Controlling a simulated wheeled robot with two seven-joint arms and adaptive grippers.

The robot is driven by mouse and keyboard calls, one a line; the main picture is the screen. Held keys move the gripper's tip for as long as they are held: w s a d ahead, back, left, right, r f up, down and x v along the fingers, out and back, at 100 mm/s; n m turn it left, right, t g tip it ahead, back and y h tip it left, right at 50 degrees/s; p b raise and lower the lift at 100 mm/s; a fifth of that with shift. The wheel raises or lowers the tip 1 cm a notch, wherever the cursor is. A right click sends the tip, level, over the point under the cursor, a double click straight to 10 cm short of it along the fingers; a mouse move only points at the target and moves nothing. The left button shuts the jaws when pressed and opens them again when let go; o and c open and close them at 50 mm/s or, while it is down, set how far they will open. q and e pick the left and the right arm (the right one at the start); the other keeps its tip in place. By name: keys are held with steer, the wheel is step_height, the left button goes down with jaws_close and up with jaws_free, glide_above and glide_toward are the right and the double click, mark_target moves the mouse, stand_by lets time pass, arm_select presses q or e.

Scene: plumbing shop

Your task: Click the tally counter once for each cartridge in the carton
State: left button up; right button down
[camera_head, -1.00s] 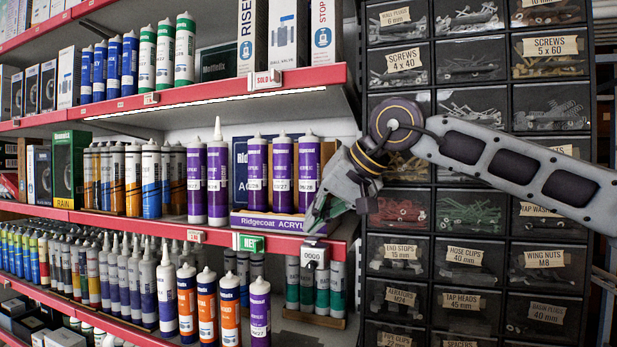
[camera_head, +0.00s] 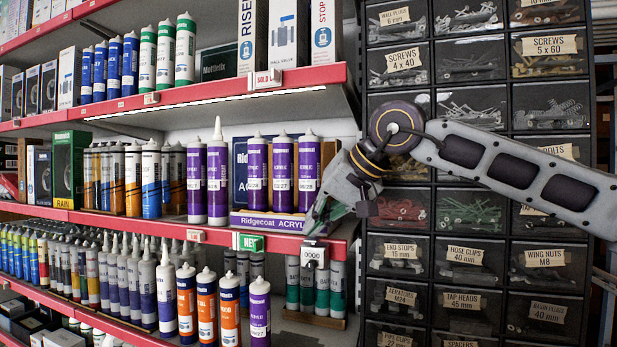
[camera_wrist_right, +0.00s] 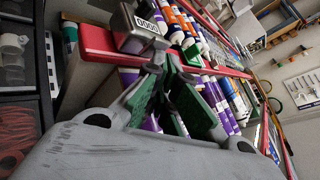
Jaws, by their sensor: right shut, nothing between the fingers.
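The tally counter (camera_head: 314,254) is a small grey box on the front edge of the red shelf. Its display reads 0000, and it also shows in the right wrist view (camera_wrist_right: 137,30). The open carton (camera_head: 268,222), marked Ridgecoat Acrylic, stands on the shelf just behind and left of it. Three purple cartridges (camera_head: 282,175) show in the carton; its depth behind them is hidden. My right gripper (camera_head: 312,228) is shut and empty, fingers pointing down just above the counter. Whether the tips touch it I cannot tell. My left gripper is out of view.
Two purple cartridges (camera_head: 217,180) stand outside the carton, to its left. A green label (camera_head: 248,243) hangs on the shelf edge beside the counter. Drawers of fittings (camera_head: 465,215) fill the right. More cartridges (camera_head: 228,310) stand on the shelf below.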

steer(key=shift+f, duration=0.2)
steer(key=shift+r, duration=0.15)
stand_by(0.3)
steer(key=shift+r+p, duration=0.7)
steer(key=shift+r, duration=0.2)
steer(key=shift+r, duration=0.1)
step_height(320, 180, up, 6)
steer(key=p, duration=0.4)
steer(key=shift+p, duration=0.4)
steer(key=shift+f, duration=0.25)
stand_by(1.8)
